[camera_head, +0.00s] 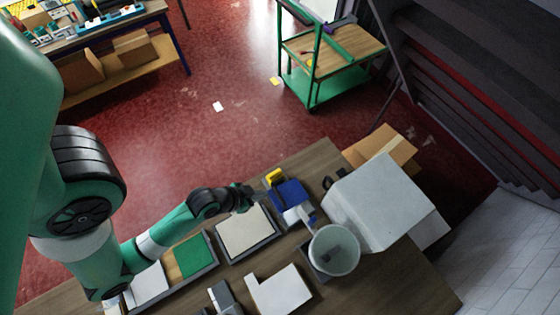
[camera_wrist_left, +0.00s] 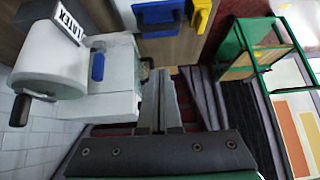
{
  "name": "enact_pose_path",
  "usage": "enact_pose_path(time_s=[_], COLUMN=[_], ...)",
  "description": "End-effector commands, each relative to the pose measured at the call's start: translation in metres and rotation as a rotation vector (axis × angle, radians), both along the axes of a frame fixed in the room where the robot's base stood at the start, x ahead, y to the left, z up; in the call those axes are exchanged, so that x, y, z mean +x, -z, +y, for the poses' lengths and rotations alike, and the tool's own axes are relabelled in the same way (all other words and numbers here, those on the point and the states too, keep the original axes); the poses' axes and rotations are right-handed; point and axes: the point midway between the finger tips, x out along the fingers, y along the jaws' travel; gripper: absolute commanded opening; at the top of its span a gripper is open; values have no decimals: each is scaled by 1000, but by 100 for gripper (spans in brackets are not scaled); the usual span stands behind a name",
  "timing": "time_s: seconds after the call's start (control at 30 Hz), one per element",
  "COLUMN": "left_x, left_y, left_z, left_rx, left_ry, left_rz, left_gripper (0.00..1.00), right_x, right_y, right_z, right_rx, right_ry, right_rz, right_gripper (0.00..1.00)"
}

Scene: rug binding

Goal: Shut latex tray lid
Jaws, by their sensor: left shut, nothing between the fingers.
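My left gripper (camera_head: 250,191) is at the back edge of the workbench, close to a blue item with a yellow part (camera_head: 288,193). In the left wrist view its two fingers (camera_wrist_left: 158,100) are together with nothing between them. In that view a sign reading LATEX (camera_wrist_left: 70,22) is beside a white cylinder (camera_wrist_left: 50,60) and a white block with a blue handle (camera_wrist_left: 112,82). A blue part (camera_wrist_left: 158,18) and a yellow handle (camera_wrist_left: 201,15) are at the top, apart from the fingers. I cannot tell which piece is the tray lid. My right gripper is not in view.
On the workbench (camera_head: 400,292) are a cream-topped tray (camera_head: 245,232), a green-topped tray (camera_head: 194,257), a white bucket-like vessel (camera_head: 335,250) and a large white box (camera_head: 375,200). A green cart (camera_head: 325,95) stands on the red floor beyond.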

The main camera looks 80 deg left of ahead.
Motion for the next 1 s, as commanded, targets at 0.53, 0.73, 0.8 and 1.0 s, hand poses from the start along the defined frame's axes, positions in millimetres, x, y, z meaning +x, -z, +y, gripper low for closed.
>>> enact_pose_path(time_s=[0.53, 0.73, 0.8, 1.0], left_x=[60, 55, 54, 54], left_y=[80, 109, 113, 116], left_z=[21, 20, 20, 19], left_rx=[1, 1, 1, 2], left_ry=[1, -1, 0, 0], left_rz=[0, 0, 0, -1], left_gripper=[0, 0, 0, 0], right_x=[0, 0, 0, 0], right_y=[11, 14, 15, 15], right_z=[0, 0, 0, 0], right_rx=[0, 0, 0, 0], right_ry=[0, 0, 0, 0], right_rz=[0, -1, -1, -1], right_gripper=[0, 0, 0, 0])
